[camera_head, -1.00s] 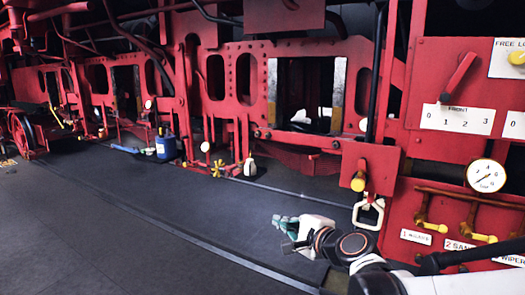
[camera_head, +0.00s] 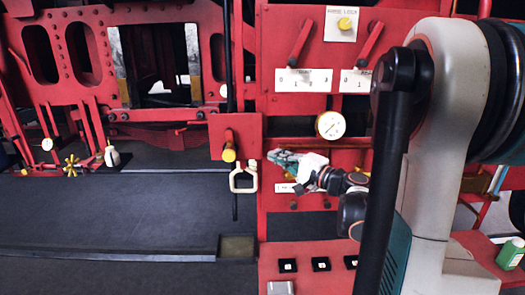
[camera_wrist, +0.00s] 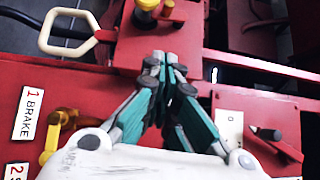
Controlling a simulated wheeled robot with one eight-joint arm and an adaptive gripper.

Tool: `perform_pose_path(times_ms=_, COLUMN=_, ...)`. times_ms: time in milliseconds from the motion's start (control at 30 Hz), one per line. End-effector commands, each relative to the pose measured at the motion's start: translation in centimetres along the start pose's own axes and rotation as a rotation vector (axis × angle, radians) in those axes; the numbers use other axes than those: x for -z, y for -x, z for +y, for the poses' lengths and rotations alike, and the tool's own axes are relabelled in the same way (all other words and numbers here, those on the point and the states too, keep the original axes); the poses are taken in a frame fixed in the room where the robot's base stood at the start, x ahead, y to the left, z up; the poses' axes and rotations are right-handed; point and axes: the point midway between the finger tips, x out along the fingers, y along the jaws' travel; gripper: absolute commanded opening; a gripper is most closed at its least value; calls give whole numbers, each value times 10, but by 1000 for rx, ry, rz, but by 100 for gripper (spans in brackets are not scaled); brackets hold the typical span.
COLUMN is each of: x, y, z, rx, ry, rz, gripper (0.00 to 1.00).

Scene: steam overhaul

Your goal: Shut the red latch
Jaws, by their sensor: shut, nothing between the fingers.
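My gripper (camera_head: 274,156) is shut and empty, in front of the red panel below the round gauge. In the wrist view its teal fingers (camera_wrist: 160,68) meet at the tips, apart from any handle. Two red levers stand tilted on the upper panel in the head view, a left one (camera_head: 301,42) and a right one (camera_head: 370,44), each above a white number plate. One black-tipped red lever (camera_wrist: 277,142) shows at the wrist view's lower right. No part is clearly marked as the red latch, so I cannot tell which it is.
A white loop handle (camera_head: 243,179) and a yellow knob (camera_head: 229,154) stand out left of my gripper. The gauge (camera_head: 329,125) is above it. A yellow valve handle (camera_wrist: 52,140) sits beside the brake label (camera_wrist: 32,114).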

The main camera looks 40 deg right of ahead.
Motion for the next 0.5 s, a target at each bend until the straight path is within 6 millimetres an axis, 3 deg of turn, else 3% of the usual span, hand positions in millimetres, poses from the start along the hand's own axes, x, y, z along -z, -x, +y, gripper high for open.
perform_pose_path(times_ms=500, x=-2, y=-97, z=1, rx=-2, ry=-2, rz=-4, gripper=0)
